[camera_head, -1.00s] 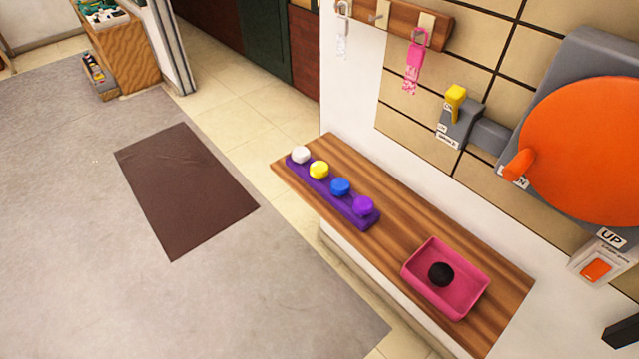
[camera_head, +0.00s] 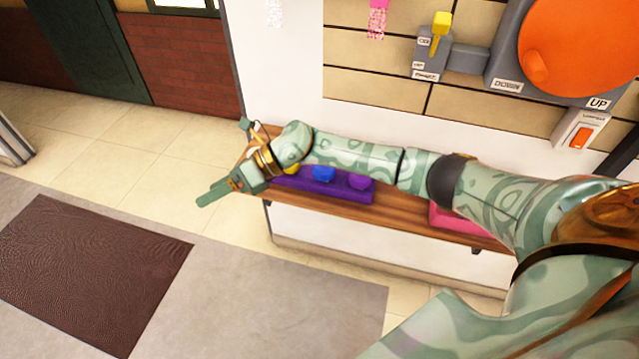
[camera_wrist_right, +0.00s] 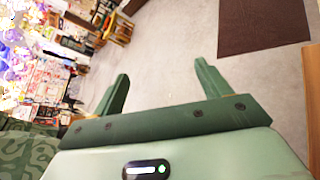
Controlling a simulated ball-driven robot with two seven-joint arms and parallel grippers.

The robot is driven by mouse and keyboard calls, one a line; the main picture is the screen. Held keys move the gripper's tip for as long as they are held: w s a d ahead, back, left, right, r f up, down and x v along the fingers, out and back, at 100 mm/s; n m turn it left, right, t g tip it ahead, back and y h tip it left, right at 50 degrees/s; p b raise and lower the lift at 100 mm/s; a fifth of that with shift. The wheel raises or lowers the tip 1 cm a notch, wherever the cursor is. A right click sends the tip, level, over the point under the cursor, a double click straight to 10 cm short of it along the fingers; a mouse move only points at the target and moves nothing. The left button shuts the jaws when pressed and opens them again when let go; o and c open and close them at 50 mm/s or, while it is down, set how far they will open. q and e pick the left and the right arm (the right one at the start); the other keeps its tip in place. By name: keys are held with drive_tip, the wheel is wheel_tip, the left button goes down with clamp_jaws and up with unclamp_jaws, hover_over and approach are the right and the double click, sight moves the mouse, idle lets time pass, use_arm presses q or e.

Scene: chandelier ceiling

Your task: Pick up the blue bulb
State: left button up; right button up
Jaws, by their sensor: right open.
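The blue bulb (camera_head: 323,174) sits in the purple holder (camera_head: 290,184) on the wooden shelf, between a yellow bulb (camera_head: 292,168) and a purple bulb (camera_head: 359,181). My right arm stretches across in front of the shelf from the right. My right gripper (camera_head: 204,196) is to the left of the holder, past the shelf's left end, and points left. In the right wrist view my right gripper (camera_wrist_right: 160,90) is open and empty, with only floor between its fingers. The white bulb is hidden behind my arm. My left gripper is out of view.
The wooden shelf (camera_head: 400,222) is fixed to the white wall. A pink tray (camera_head: 446,217) on it is mostly hidden by my arm. An orange wheel (camera_head: 580,50) and a yellow-handled switch (camera_head: 440,35) are on the wall above. The floor at left is clear around a brown mat (camera_head: 90,270).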

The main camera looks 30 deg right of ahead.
drive_tip(key=d+r+n+g+h+b, duration=0.2)
drive_tip(key=d+r+n+g+h, duration=0.1)
drive_tip(key=d+n+h, duration=0.65)
wheel_tip(320, 180, up, 6)
drive_tip(key=h+b, duration=0.1)
drive_tip(key=h, duration=0.3)
hover_over(324, 175)
drive_tip(key=w+d, duration=0.1)
drive_tip(key=w, duration=0.1)
drive_tip(key=f+b, duration=0.1)
drive_tip(key=f, duration=0.2)
drive_tip(key=f+b, duration=0.1)
drive_tip(key=f, duration=0.3)
drive_tip(key=f+b, duration=0.1)
drive_tip(key=f, duration=0.2)
drive_tip(key=shift+w+d+f+b, duration=0.15)
drive_tip(key=shift+d+b, duration=0.1)
drive_tip(key=shift+b, duration=0.15)
wheel_tip(324, 175, down, 6)
drive_tip(key=b, duration=0.2)
drive_tip(key=shift+b, duration=0.35)
drive_tip(key=shift+r, duration=0.25)
drive_tip(key=shift+c, duration=0.6)
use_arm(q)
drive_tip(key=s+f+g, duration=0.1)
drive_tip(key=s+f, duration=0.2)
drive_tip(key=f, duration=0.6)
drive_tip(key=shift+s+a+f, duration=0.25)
use_arm(e)
drive_tip(key=c, duration=0.9)
